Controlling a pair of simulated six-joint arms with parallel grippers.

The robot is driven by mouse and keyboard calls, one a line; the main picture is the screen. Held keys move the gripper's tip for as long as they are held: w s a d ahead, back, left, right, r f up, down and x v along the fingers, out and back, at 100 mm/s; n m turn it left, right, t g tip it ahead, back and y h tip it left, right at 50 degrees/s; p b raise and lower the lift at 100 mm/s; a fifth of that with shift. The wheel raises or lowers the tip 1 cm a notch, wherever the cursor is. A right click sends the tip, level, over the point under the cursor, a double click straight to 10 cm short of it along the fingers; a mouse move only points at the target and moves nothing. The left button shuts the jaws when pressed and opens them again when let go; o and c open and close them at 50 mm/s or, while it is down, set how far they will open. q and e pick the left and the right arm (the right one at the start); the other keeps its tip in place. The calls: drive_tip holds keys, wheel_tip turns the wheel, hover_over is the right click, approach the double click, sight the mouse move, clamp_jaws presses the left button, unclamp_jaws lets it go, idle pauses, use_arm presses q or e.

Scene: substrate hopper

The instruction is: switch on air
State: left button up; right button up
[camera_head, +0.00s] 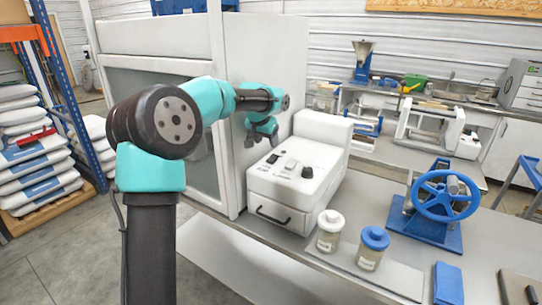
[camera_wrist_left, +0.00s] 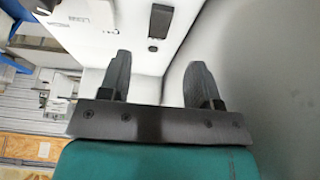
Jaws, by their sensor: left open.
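A white benchtop unit (camera_head: 325,150) stands on the bench in the head view. Its sloped top carries a dark knob (camera_head: 272,158), a switch (camera_head: 291,165) and another dark knob (camera_head: 307,172). My left gripper (camera_head: 262,136) is above and behind the left side of this panel, apart from it. In the left wrist view the gripper (camera_wrist_left: 158,65) is open and empty. Beyond its fingers are the white panel (camera_wrist_left: 115,30), a black rocker switch (camera_wrist_left: 160,20) and a small dark part (camera_wrist_left: 152,49). I cannot read which control is for air. My right gripper is out of view.
A white cabinet (camera_head: 265,60) stands close beside my left arm. A white-lidded jar (camera_head: 329,230), a blue-lidded jar (camera_head: 371,248) and a blue handwheel device (camera_head: 446,195) stand in front and to the right.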

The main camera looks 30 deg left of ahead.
sight(272, 158)
use_arm(q)
drive_tip(key=x, duration=0.8)
drive_tip(key=shift+f, duration=0.1)
drive_tip(key=shift+c, duration=0.2)
drive_tip(key=c, duration=0.9)
drive_tip(key=shift+w, duration=0.1)
drive_tip(key=shift+w+g, duration=0.25)
drive_tip(key=shift+g, duration=0.85)
drive_tip(key=shift+w+g, duration=0.25)
drive_tip(key=shift+g, duration=0.85)
drive_tip(key=o, duration=0.9)
drive_tip(key=shift+o, duration=0.2)
drive_tip(key=shift+r, duration=0.25)
